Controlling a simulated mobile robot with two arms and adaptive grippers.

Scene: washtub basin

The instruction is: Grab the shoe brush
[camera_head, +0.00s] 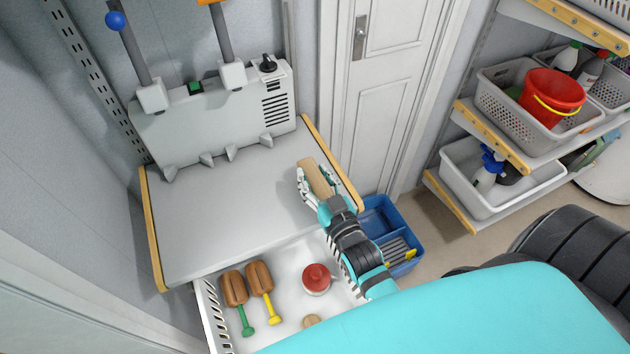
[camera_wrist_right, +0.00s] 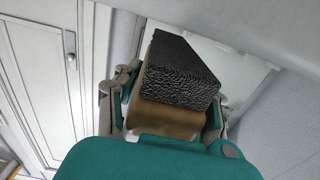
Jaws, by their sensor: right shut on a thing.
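The shoe brush (camera_head: 314,176) has a tan wooden back and is at the right part of the grey worktop in the head view. My right gripper (camera_head: 319,187) is shut on it, with fingers on both sides. In the right wrist view the brush (camera_wrist_right: 181,72) shows black bristles and a brown body between the fingers of my right gripper (camera_wrist_right: 170,105). I cannot tell whether the brush touches the worktop. My left gripper is not in view.
The grey worktop (camera_head: 225,215) is otherwise clear. Below it, a white basin (camera_head: 283,325) holds two brown-headed brushes (camera_head: 247,285) and a red-topped round item (camera_head: 317,278). A blue crate (camera_head: 383,222) stands on the floor at right, near shelves with baskets (camera_head: 510,92).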

